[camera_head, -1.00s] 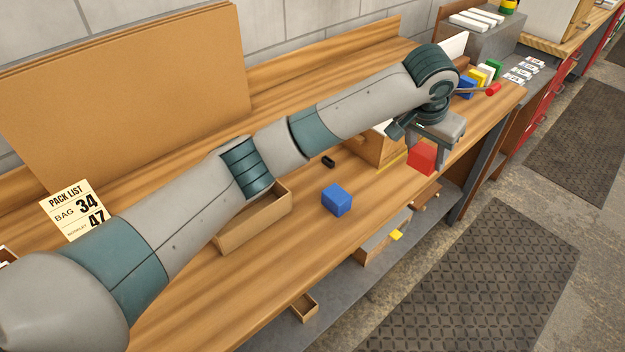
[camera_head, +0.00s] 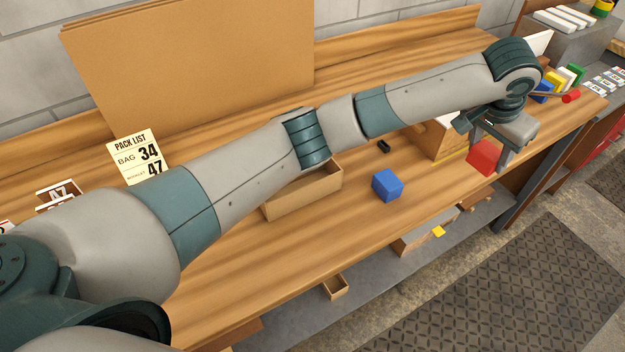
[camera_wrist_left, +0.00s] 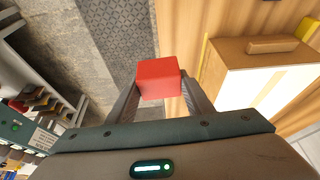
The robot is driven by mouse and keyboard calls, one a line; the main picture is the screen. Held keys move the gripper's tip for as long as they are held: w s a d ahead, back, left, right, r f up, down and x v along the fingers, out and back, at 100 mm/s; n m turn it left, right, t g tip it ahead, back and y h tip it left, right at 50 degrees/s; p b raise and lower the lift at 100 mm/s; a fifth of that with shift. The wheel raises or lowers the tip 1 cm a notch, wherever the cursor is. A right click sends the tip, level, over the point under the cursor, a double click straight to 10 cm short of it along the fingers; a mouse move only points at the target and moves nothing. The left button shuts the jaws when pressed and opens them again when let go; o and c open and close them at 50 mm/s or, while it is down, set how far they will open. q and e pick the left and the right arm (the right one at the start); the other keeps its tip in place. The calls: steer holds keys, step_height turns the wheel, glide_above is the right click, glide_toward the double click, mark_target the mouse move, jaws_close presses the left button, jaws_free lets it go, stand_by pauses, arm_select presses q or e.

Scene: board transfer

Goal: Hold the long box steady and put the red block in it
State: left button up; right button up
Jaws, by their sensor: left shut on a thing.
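The red block (camera_head: 482,157) is held between the fingers of my left gripper (camera_head: 490,152), at the right end of the bench near its front edge. The block also shows between the two fingers in the left wrist view (camera_wrist_left: 158,78). The long box (camera_head: 305,194) is an open cardboard box on the bench, partly hidden under my left arm. A blue block (camera_head: 387,185) sits on the bench just right of the long box. My right gripper is in neither current view.
A wooden box (camera_head: 432,137) stands beside the held block. A small black item (camera_head: 384,146) lies on the bench. A large cardboard panel (camera_head: 190,80) and a pack list (camera_head: 137,158) stand at the back. The bench front left of the blue block is clear.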

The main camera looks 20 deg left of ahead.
arm_select(q)
steer(key=s+a+n+y, duration=0.1)
steer(key=s+a+n, duration=0.2)
steer(key=a, duration=1.3)
steer(key=s+a+n+y, duration=0.1)
steer(key=s+a+n, duration=0.2)
steer(key=s+a, duration=0.6)
steer(key=a, duration=0.7)
steer(key=shift+f+n+t, duration=0.3)
steer(key=shift+f+t, duration=0.1)
steer(key=shift+s, duration=0.15)
